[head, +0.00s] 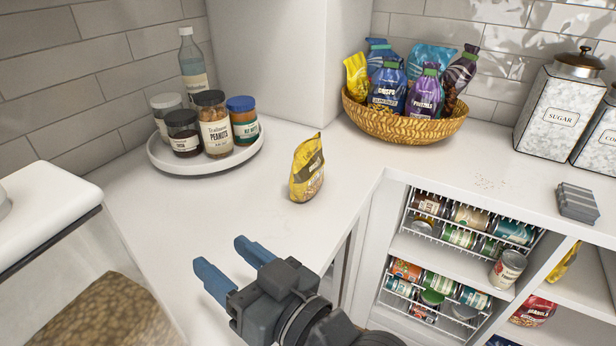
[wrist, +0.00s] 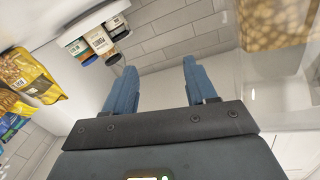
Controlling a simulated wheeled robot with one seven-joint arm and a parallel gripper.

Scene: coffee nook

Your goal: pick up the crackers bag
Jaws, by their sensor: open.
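A yellow snack bag (head: 307,170) stands upright and alone on the white counter in the head view; its print is too small to read, and I take it to be the crackers bag. A yellow bag also shows at the left edge of the wrist view (wrist: 27,80). My gripper (head: 223,259) is open and empty, in front of and to the left of the bag, apart from it. In the wrist view the open fingers (wrist: 160,68) have nothing between them.
A round white tray (head: 162,161) with jars and a bottle stands at the back left. A wicker basket (head: 410,126) of snack bags stands at the back right. A clear-sided bin (head: 95,262) is at the near left. Canned goods (head: 470,217) fill shelves below the counter, right.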

